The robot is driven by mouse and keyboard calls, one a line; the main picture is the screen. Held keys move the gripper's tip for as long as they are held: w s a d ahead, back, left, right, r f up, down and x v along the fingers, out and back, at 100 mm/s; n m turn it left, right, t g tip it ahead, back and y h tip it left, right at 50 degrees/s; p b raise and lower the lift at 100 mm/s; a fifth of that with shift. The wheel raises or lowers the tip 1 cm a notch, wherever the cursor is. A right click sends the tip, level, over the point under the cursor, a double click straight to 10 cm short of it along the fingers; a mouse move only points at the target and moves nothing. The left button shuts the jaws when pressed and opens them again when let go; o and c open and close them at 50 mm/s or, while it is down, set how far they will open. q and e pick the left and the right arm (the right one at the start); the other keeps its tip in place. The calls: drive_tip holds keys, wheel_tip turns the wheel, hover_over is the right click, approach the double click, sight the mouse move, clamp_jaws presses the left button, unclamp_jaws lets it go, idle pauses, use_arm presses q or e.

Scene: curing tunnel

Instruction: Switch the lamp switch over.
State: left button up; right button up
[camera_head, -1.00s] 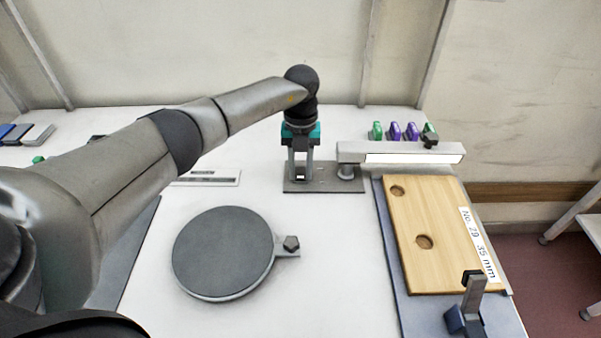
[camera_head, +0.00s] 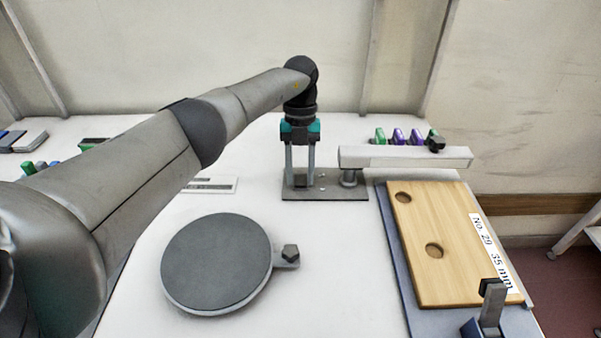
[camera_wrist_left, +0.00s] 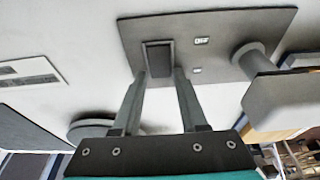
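The lamp is a pale bar (camera_head: 405,157) on a short post, above a grey base plate (camera_head: 342,193); its front strip looks dull, not bright. The dark lamp switch (camera_wrist_left: 159,58) is a small rectangular block on the same plate, which also shows in the left wrist view (camera_wrist_left: 222,22). My left gripper (camera_head: 300,184) points down over the plate's left part. Its two fingers are apart, with a clear gap, one on each side of the switch in the left wrist view (camera_wrist_left: 159,84). I cannot tell whether a fingertip touches the switch. My right gripper is not in view.
A dark round disc (camera_head: 217,262) lies in front on the white table. A wooden board (camera_head: 435,215) with two holes lies on the right, with an upright clamp (camera_head: 491,305) at its near edge. Small green and purple pieces (camera_head: 398,136) stand behind the lamp.

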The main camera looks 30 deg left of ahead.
sight(300, 176)
use_arm(q)
drive_tip(key=shift+o, duration=1.3)
drive_tip(key=shift+r, duration=0.1)
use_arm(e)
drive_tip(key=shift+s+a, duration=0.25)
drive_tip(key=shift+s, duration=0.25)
use_arm(q)
drive_tip(key=d+v, duration=0.1)
drive_tip(key=v, duration=0.6)
drive_tip(key=shift+a+r, duration=0.15)
drive_tip(key=shift+a, duration=0.35)
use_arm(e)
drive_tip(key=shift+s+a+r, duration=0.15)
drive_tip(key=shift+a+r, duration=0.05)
use_arm(q)
drive_tip(key=shift+w, duration=0.1)
